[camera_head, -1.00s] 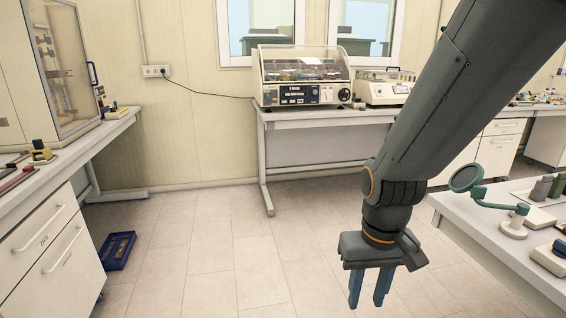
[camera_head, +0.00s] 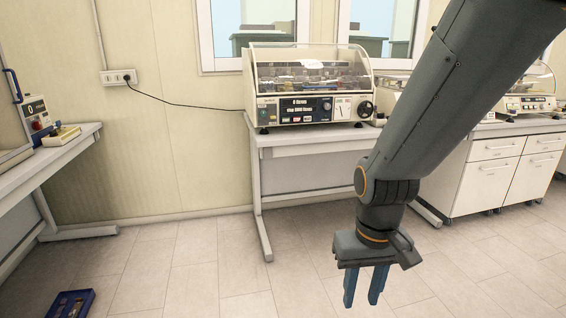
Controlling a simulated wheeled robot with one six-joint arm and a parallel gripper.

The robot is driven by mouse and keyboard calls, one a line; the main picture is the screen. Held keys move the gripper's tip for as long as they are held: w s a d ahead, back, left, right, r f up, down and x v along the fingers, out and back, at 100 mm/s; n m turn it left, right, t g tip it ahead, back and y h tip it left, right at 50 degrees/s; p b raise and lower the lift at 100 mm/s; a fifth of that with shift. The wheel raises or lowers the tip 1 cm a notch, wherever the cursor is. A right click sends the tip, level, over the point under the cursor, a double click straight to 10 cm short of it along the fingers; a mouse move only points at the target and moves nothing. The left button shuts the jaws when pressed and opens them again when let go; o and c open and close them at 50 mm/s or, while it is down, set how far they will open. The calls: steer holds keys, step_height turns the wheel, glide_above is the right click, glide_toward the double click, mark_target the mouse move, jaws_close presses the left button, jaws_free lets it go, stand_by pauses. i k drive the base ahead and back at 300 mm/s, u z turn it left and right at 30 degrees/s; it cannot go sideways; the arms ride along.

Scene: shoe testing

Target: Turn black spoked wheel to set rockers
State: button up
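The black spoked wheel (camera_head: 366,109) is on the right end of the front panel of a cream testing machine (camera_head: 330,110) with a clear hood. The machine stands on a bench (camera_head: 300,140) against the back wall. The rockers cannot be told apart under the hood. My gripper (camera_head: 362,288) hangs with its blue fingers pointing down over the floor, well in front of and below the wheel. The fingers show a gap between them and hold nothing.
A bench (camera_head: 50,150) with a small device stands at the left. A blue crate (camera_head: 72,304) lies on the floor at the lower left. White drawer cabinets (camera_head: 497,175) stand at the right. The floor before the machine's bench is clear.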

mark_target(366, 110)
steer(key=i, duration=1.9)
steer(key=u, duration=2.85)
steer(key=k, duration=0.9)
steer(key=z, duration=2.15)
